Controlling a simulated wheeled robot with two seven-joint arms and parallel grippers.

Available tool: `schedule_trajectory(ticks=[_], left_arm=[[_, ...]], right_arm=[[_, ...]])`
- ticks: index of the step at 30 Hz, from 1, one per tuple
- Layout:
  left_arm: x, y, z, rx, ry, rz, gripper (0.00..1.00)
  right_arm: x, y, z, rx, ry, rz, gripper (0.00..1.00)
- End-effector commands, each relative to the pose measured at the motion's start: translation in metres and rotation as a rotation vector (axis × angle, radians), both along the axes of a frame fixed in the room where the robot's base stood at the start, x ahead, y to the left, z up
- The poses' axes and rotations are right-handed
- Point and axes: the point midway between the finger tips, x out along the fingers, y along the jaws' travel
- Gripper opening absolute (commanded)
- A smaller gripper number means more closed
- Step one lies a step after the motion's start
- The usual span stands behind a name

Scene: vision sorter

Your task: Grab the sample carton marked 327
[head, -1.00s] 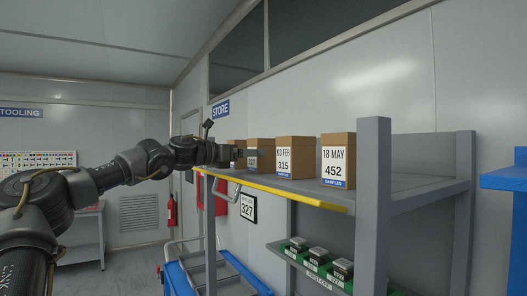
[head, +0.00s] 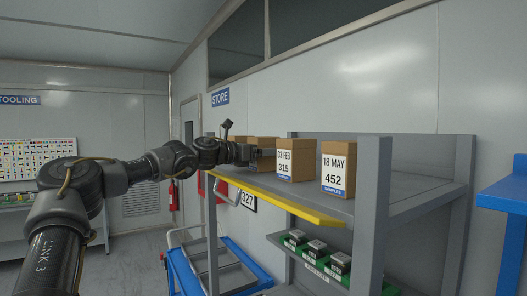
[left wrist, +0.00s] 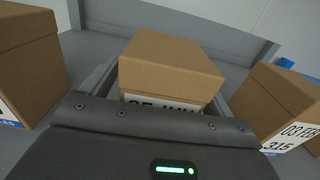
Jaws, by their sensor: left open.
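A brown carton (left wrist: 170,65) stands in the middle of the left wrist view. The top of its label shows a date that seems to end in JUN; its number is hidden by my gripper. My left gripper (left wrist: 165,88) is open, with a finger along each side of this carton. In the head view my left gripper (head: 252,153) is at the shelf, in front of a brown carton (head: 264,142) whose label is covered. The number 327 shows on a framed white sign (head: 247,199) below the shelf. My right gripper is not in view.
Carton 315 (head: 297,160), dated 03 FEB, stands right of my gripper, and carton 452 (head: 336,169) further right. Another carton (left wrist: 28,65) stands close on the left. The shelf has a yellow front edge (head: 280,200) and grey posts. A blue trolley (head: 183,270) stands below.

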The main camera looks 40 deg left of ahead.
Motion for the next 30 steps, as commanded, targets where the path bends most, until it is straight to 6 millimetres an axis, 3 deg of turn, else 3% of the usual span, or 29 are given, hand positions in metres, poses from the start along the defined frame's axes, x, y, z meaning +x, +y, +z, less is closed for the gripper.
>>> schedule_trajectory(ticks=[3, 17, 30], left_arm=[[0.000, 0.000, 0.000, 0.000, 0.000, 0.000, 0.87], [0.000, 0.000, 0.000, 0.000, 0.000, 0.000, 0.27], [-0.001, 0.000, 0.007, 0.004, -0.005, 0.000, 0.25]], right_arm=[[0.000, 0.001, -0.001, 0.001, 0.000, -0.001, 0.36], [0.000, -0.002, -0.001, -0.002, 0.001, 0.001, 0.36], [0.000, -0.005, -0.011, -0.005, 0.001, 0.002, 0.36]])
